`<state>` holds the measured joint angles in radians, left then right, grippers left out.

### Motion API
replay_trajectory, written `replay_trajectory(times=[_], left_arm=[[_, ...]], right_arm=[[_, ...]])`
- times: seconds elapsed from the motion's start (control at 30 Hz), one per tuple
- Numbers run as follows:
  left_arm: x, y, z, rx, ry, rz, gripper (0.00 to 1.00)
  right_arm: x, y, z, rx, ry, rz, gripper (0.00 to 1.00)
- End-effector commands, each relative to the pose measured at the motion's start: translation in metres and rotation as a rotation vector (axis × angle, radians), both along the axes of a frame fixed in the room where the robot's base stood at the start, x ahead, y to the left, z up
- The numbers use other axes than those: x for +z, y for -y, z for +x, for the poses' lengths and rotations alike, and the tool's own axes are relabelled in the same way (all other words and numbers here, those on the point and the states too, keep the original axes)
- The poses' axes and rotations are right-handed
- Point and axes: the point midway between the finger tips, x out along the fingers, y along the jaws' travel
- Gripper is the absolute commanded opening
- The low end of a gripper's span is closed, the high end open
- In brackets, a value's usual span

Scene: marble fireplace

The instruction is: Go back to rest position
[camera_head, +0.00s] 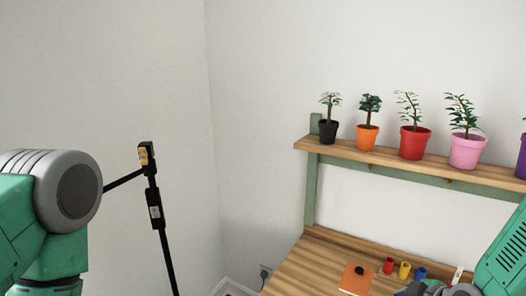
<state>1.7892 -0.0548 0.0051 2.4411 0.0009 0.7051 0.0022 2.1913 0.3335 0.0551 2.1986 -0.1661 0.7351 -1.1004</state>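My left arm (62,200) comes in at the left edge, with a green and grey joint raised. Its gripper is not in view. My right arm (505,255) comes in at the lower right corner over the wooden table (310,265). The dark part at its end, seemingly my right gripper (422,287), is at the bottom edge near small coloured cups. It is mostly cut off by the frame, so its fingers cannot be made out.
A red cup (388,266), a yellow cup (404,270) and a blue cup (420,273) stand on the table beside an orange notebook (356,278). Several potted plants line the shelf (345,149) above. A black stand (163,235) rises at left, near my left arm.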

Motion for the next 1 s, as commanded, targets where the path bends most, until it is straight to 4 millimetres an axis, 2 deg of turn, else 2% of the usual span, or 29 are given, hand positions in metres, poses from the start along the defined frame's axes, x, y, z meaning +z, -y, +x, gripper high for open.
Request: replay_trajectory(times=[0.03,0.27,0.47,0.57,0.63,0.7,0.8,0.9,1.0], left_arm=[[-0.008,0.0,0.0,0.0,0.001,0.0,0.4],[-0.029,-0.001,0.001,0.001,0.001,0.001,0.4],[-0.058,-0.001,0.0,0.001,0.001,0.001,0.4],[-0.077,-0.001,0.0,0.0,0.001,0.0,0.4],[-0.096,-0.001,0.0,0.0,0.0,0.0,0.4],[-0.119,-0.001,0.0,0.0,0.0,0.0,0.4],[-0.149,-0.001,0.0,0.0,0.0,0.0,0.4],[-0.17,-0.002,0.0,0.0,0.0,0.0,0.4],[-0.181,-0.002,0.0,0.0,0.0,0.0,0.4]], right_arm=[[-0.013,-0.003,-0.006,-0.008,-0.019,0.007,0.0],[-0.059,-0.01,-0.032,-0.076,-0.111,0.063,0.0],[-0.119,-0.016,-0.074,-0.174,-0.231,0.127,0.0],[-0.156,-0.021,-0.102,-0.246,-0.312,0.161,0.0],[-0.19,-0.025,-0.128,-0.316,-0.384,0.185,0.0],[-0.23,-0.029,-0.162,-0.406,-0.471,0.205,0.0],[-0.277,-0.032,-0.211,-0.55,-0.581,0.223,0.0],[-0.307,-0.033,-0.249,-0.672,-0.656,0.227,0.0],[-0.323,-0.032,-0.275,-0.76,-0.701,0.226,0.0]])
